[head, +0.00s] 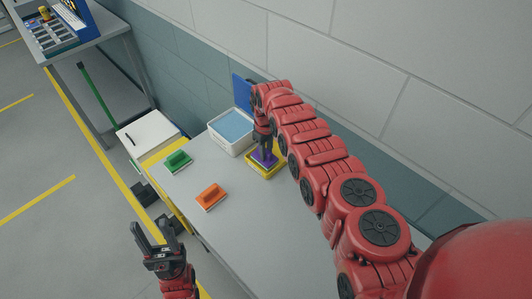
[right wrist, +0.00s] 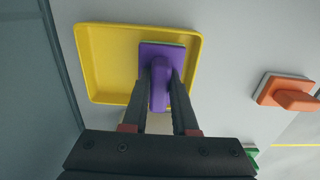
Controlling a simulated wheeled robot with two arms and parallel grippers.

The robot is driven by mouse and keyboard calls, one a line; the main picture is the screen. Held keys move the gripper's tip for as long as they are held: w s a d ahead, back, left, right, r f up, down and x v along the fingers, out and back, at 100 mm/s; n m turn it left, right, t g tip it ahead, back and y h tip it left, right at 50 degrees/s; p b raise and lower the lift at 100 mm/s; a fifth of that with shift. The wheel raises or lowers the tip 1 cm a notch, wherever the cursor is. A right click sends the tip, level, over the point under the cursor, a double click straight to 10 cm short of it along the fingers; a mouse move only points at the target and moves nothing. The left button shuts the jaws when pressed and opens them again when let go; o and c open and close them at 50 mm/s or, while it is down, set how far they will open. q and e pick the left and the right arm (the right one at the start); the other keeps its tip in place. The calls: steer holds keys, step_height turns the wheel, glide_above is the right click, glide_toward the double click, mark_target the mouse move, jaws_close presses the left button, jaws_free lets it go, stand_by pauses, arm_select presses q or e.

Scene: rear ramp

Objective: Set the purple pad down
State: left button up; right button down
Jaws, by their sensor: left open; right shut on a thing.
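The purple pad (head: 264,158) has a raised handle and a flat base; it also shows in the right wrist view (right wrist: 160,60). My right gripper (head: 264,146) is shut on its handle, with a finger on each side (right wrist: 160,100). The pad is over the yellow tray (head: 276,171), towards one side of it in the right wrist view (right wrist: 110,65). I cannot tell whether the pad touches the tray floor. My left gripper (head: 155,238) is open and empty, to the left of the table's near part.
On the grey table (head: 235,225) lie a green pad (head: 177,160) and an orange pad (head: 211,196). A white bin with blue contents (head: 231,127) stands behind the yellow tray. A wall runs along the right. A workbench (head: 85,45) stands at the far left.

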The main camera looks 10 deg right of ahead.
steer(key=shift+f, duration=0.5)
steer(key=shift+f, duration=0.1)
steer(key=shift+f+b, duration=0.15)
steer(key=shift+b, duration=0.15)
steer(key=c, duration=0.7)
jaws_free()
steer(key=shift+r+p, duration=0.3)
step_height(320, 180, up, 4)
steer(key=shift+w+f+p, duration=0.1)
steer(key=shift+p, duration=0.8)
step_height(320, 180, up, 7)
steer(key=b, duration=0.2)
steer(key=shift+f+b, duration=0.15)
steer(key=shift+b, duration=0.25)
steer(key=shift+r, duration=0.75)
